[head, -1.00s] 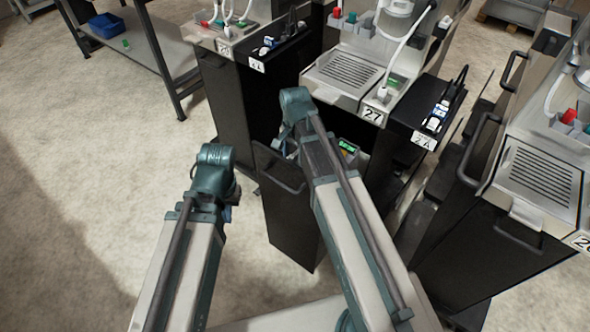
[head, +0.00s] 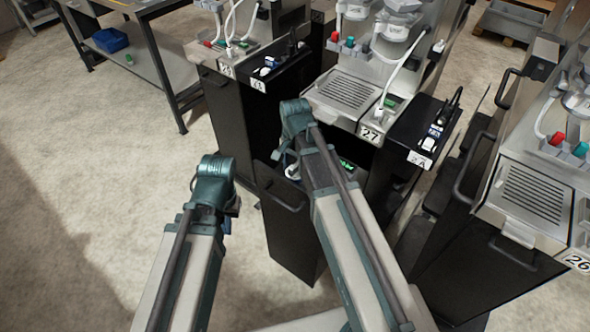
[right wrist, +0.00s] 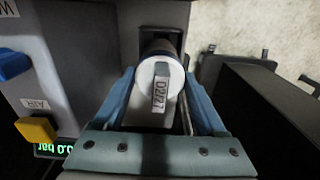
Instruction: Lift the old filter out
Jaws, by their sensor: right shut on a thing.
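The old filter is a white cylinder (right wrist: 150,76) with a grey tab and a "02/27" label, seen in the right wrist view. My right gripper (right wrist: 161,92) has its blue fingers on either side of it and is shut on it. A dark recess (right wrist: 172,22) lies behind the filter; I cannot tell how far the filter is clear of it. In the head view my own arm mostly hides the right gripper, over the pulled-out drawer (head: 285,215) of dispenser 27. My left gripper (head: 234,207) is mostly hidden behind its wrist, apart from the drawer.
A yellow knob (right wrist: 36,129), a blue knob (right wrist: 14,64) and a green display sit beside the filter in the right wrist view. Dispenser 27 (head: 345,92) stands behind the drawer, dispenser 26 (head: 532,195) at right. Open floor (head: 100,190) lies at left.

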